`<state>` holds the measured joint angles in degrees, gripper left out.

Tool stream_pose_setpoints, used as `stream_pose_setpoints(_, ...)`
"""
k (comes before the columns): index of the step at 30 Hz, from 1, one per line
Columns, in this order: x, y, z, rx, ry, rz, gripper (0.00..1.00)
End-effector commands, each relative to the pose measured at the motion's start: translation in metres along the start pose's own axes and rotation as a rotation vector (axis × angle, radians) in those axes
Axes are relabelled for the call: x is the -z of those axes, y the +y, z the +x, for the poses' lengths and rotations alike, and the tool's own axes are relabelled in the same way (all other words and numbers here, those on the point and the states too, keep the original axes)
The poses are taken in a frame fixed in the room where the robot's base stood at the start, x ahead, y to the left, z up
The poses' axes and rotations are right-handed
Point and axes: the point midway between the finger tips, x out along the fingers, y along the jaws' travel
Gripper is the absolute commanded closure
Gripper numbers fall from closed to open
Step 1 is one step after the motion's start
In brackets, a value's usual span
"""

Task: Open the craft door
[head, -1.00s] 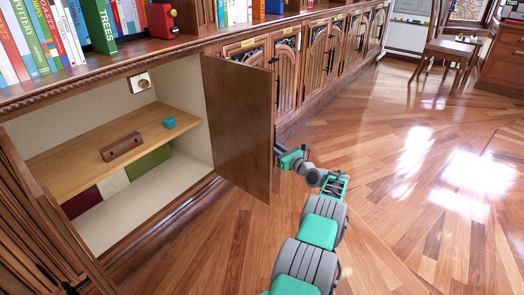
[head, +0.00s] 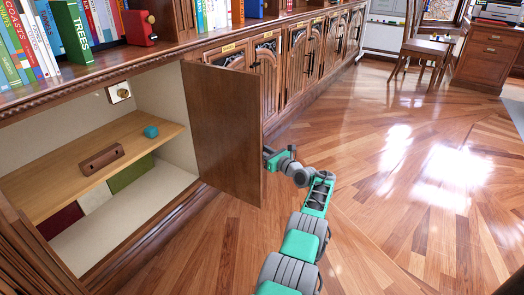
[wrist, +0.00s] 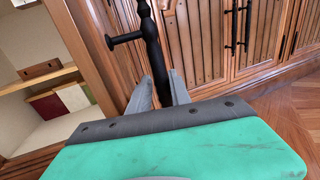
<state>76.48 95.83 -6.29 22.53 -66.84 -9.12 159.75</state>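The craft door (head: 222,130) is a plain brown wooden panel. It stands swung out from its cabinet, so the cabinet's inside shows to its left. My gripper (wrist: 162,84) is at the door's far, outer face near its free edge. In the wrist view its two grey fingers lie close on either side of the door's black bar handle (wrist: 153,50) and look closed on it. In the head view the door's edge hides the fingertips and the handle.
Books (head: 70,35) stand above. More closed cabinet doors (head: 297,55) run along the right. The wooden floor (head: 400,200) to the right is clear.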

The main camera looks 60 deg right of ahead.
Motion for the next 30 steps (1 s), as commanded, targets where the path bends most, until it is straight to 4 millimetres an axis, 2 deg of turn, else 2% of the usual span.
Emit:
stream_pose_setpoints(6, 0.000, -0.007, -0.006, 0.011, 0.000, 0.000, 0.62)
stream_pose_setpoints(14, -0.001, -0.010, -0.010, 0.017, 0.001, 0.001, 0.62)
stream_pose_setpoints(17, -0.005, -0.010, -0.021, 0.018, 0.003, 0.003, 0.62)
stream_pose_setpoints(24, -0.003, -0.007, -0.069, 0.016, 0.002, 0.004, 0.62)
stream_pose_setpoints(30, 0.001, -0.005, -0.084, 0.011, 0.001, 0.003, 0.62)
